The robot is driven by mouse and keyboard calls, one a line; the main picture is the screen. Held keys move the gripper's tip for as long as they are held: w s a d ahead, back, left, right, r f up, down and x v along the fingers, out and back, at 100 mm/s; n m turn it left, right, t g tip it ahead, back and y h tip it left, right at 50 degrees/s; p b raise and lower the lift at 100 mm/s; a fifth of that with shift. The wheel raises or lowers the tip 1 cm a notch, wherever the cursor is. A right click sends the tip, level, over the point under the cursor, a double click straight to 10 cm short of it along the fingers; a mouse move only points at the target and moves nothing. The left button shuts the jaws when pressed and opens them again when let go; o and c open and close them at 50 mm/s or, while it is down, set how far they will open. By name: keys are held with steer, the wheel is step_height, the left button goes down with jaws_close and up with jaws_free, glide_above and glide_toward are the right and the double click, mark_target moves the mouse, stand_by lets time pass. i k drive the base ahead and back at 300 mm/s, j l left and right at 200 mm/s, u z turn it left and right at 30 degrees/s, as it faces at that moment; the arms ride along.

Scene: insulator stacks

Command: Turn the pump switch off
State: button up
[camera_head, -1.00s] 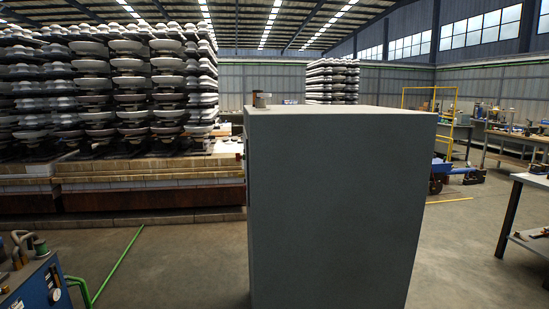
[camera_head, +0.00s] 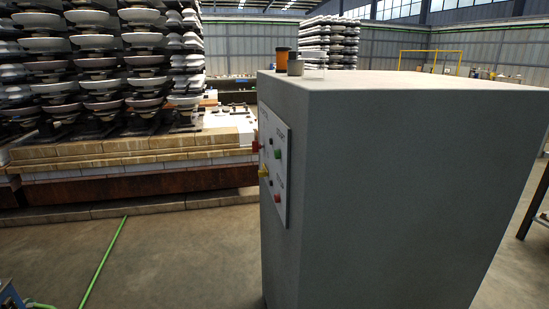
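A white control panel (camera_head: 282,166) is on the left side face of a large grey cabinet (camera_head: 400,190), seen at a steep angle. It carries a green button (camera_head: 278,153), a red button (camera_head: 276,198), and red (camera_head: 256,146) and yellow (camera_head: 263,172) parts that stick out at its left edge. The lettering is too small and slanted to read surely, so I cannot tell which control is the pump switch or how it is set. My gripper is not in view.
An orange-topped cylinder (camera_head: 282,59) and a smaller dark one (camera_head: 295,67) stand on the cabinet top. Insulator stacks (camera_head: 100,60) rise on a brick base (camera_head: 130,150) at left.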

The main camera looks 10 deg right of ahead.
mark_target(256, 146)
steer(key=i+j, duration=1.3)
steer(key=j+z, duration=0.05)
steer(key=j, duration=0.05)
